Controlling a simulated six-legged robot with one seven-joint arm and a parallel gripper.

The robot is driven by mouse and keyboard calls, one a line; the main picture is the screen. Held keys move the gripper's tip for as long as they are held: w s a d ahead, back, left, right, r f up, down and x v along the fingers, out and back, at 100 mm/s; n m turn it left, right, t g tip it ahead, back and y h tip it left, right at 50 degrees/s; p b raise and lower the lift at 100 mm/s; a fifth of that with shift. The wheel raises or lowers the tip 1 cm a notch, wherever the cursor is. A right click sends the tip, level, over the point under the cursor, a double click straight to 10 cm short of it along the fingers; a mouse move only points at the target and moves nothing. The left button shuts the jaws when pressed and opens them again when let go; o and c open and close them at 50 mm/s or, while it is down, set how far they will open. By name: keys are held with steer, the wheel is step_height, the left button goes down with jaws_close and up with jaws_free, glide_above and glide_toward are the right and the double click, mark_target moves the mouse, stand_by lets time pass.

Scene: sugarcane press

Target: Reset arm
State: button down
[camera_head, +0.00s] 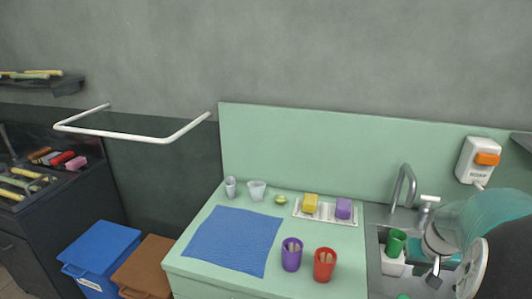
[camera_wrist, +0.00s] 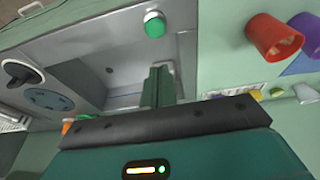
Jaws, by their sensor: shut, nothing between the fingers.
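In the head view my teal and grey arm fills the lower right corner, in front of the right part of the sink (camera_head: 374,262). The fingertips are hard to make out there.
Purple (camera_head: 291,254) and red (camera_head: 325,264) cups stand left of the sink, near a blue cloth (camera_head: 233,240). Sponges (camera_head: 343,208) lie on a tray. Blue (camera_head: 101,258) and brown (camera_head: 147,265) bins stand left.

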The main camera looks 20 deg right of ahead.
steer(key=w+a+r+n, duration=0.1)
steer(key=a+r, duration=0.2)
steer(key=a, duration=0.3)
steer(key=w+a+r+n+t, duration=0.1)
steer(key=a+r, duration=0.1)
steer(key=a, duration=0.5)
steer(key=w+a+r+n, duration=0.1)
steer(key=a+r, duration=0.2)
steer(key=a, duration=0.3)
steer(key=s+a+r+n+t+y, duration=0.1)
steer(key=s+a, duration=0.2)
steer(key=a, duration=0.4)
steer(key=s+a+r+n+t, duration=0.1)
steer(key=s+a, duration=0.3)
steer(key=a, duration=0.4)
steer(key=shift+r+n+y, duration=0.4)
steer(key=shift+r+n, duration=0.1)
steer(key=shift+r, duration=0.25)
